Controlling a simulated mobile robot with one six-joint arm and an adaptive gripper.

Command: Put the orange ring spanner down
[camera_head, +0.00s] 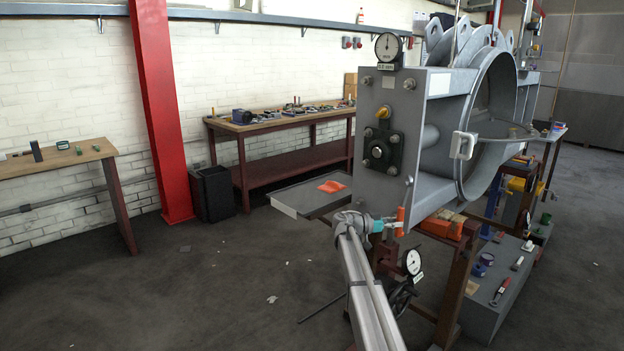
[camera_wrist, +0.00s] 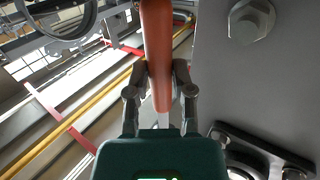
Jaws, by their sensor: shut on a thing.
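My gripper (camera_head: 391,224) is shut on the orange ring spanner (camera_head: 400,217), beside the lower edge of the grey flanged housing (camera_head: 375,110). The spanner stands roughly upright in the head view, and its grey upper part shows close to the plate's edge. In the wrist view the orange handle of the spanner (camera_wrist: 157,35) runs between the two fingers of my gripper (camera_wrist: 160,78).
A grey flat-topped surface (camera_head: 300,197) bearing an orange item (camera_head: 332,186) is behind my arm. An orange block (camera_head: 440,228) sits under the housing. A grey cabinet top (camera_head: 505,270) with tools stands right. Floor is open at left.

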